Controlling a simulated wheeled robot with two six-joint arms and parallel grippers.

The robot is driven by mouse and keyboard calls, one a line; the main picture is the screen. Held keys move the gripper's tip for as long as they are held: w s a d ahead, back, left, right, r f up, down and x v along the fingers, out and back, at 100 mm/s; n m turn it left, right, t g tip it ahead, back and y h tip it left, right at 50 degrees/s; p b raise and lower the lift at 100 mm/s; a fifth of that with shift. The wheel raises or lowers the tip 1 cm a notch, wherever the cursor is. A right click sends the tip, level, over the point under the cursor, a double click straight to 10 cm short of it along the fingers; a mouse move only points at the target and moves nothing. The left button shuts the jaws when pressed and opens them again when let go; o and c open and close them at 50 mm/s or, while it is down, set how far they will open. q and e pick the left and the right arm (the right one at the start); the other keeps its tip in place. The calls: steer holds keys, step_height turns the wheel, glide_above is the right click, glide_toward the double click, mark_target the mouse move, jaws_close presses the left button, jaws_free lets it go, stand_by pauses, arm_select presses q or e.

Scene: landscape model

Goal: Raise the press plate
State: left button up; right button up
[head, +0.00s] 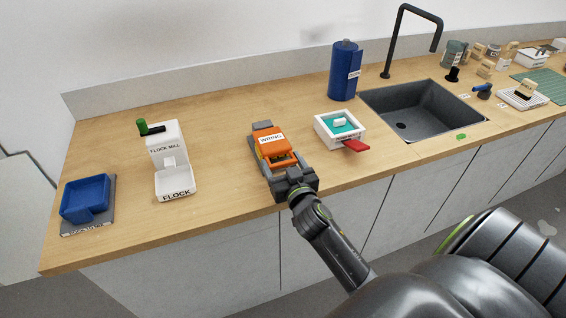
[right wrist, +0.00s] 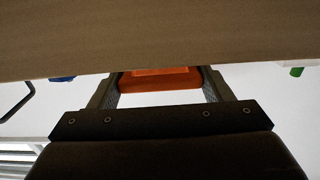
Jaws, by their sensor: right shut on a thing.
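The orange press plate, marked WRING (head: 268,138), sits on a grey base on the wooden counter, near the middle of the head view. Its looped orange handle points toward the counter's front edge. My right gripper (head: 283,163) reaches in from the front and is shut on this handle. In the right wrist view the orange handle (right wrist: 160,83) lies between my two fingers. How far the plate stands above its base is hard to tell. My left gripper is not in view.
A white flock mill (head: 167,150) and a blue tray (head: 85,197) stand to the left. A white box with a teal inside and red handle (head: 340,140) stands close on the right. Behind it is a blue canister (head: 344,75), then a dark sink (head: 422,115). Counter between them is clear.

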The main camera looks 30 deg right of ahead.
mark_target(282, 149)
steer(key=shift+w+r+g+p, duration=0.15)
steer(key=shift+r+g+p, duration=0.15)
steer(key=shift+r+p, duration=1)
steer(key=shift+w+r+g+p, duration=0.1)
steer(key=shift+r+g+p, duration=0.4)
steer(key=shift+p, duration=1.4)
steer(key=shift+w+r+p, duration=0.1)
steer(key=shift+r+p, duration=0.25)
steer(key=shift+r, duration=0.15)
steer(key=w+d+r+p, duration=0.1)
steer(key=w+r+p, duration=0.3)
steer(key=r, duration=0.4)
steer(key=shift+w+d, duration=0.15)
steer(key=shift+w, duration=0.45)
steer(key=shift+r, duration=0.1)
steer(key=o, duration=1.1)
steer(key=shift+o, duration=1.4)
steer(key=shift+f, duration=0.2)
